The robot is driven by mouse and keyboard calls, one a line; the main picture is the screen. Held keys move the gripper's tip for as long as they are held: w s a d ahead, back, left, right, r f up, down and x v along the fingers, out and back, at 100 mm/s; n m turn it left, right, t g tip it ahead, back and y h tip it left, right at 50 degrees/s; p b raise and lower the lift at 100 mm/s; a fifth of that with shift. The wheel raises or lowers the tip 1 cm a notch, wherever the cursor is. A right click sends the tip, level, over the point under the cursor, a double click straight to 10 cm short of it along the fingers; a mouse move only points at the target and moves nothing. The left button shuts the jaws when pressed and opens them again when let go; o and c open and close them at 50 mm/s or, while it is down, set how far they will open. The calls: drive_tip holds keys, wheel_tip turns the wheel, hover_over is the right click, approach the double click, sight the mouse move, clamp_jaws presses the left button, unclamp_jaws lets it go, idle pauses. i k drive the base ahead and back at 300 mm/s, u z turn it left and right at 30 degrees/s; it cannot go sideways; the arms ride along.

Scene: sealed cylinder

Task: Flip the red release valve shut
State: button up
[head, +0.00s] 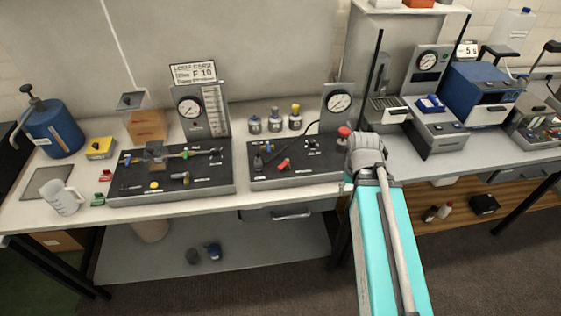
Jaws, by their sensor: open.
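A red lever (284,164) lies tilted on the dark right-hand panel (262,180), in front of its round pressure gauge (339,103). A red round knob (344,132) shows at the panel's right edge, close beside my arm's grey joint. I cannot tell for sure which of these red parts is the release valve, or whether it is open or shut. My turquoise arm rises from the bottom and its grey joint hides part of the panel's right side. I cannot make out my gripper's fingers.
The left panel (204,187) carries a gauge and several small valves. A white jug (62,197), red clip (105,176) and blue canister (52,130) stand left. Several small bottles (274,121) stand behind the right panel. A blue machine (481,92) is at right.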

sight(284, 164)
drive_tip(key=u, duration=0.05)
drive_tip(key=k, duration=0.95)
drive_tip(key=u, duration=0.4)
drive_tip(key=i, duration=1)
